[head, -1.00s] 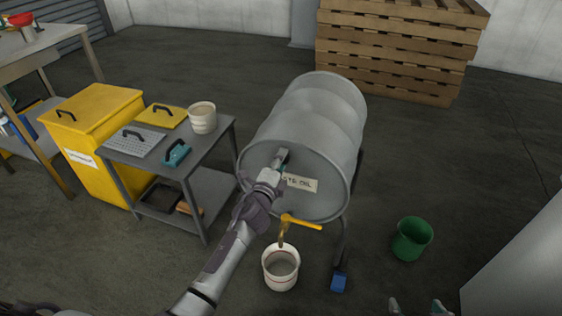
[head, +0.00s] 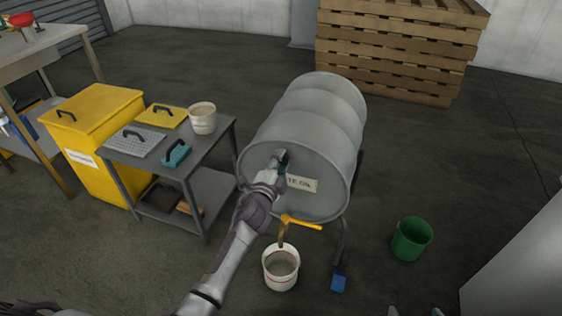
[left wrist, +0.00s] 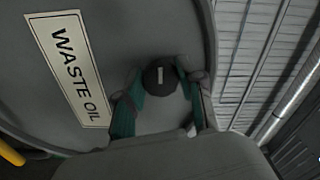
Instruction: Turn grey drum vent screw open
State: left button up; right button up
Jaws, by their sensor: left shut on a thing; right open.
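The grey drum (head: 318,125) lies on its side on a stand, its flat end with a waste oil label (head: 302,184) facing me. The label also shows in the left wrist view (left wrist: 70,68). There the vent screw (left wrist: 160,74) is a dark round knob with a pale line mark, near the drum's rim. My left gripper (left wrist: 158,88) is shut on this screw, a teal-lined finger on each side. In the head view my left gripper (head: 281,160) hides the screw. My right gripper (head: 415,312) is open and empty at the bottom edge, mostly cut off.
A yellow tap (head: 301,222) sits low on the drum above a white bucket (head: 281,268) on the floor. A green bucket (head: 411,238) stands to the right. A grey cart (head: 160,160) and yellow bin (head: 95,145) stand left. Stacked pallets (head: 395,50) are behind.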

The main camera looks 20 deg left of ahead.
pick_arm(q)
jog(key=o, duration=1.1)
jog(key=shift+o, duration=0.2)
jog(key=s, duration=1.2)
jog(key=shift+a, duration=0.25)
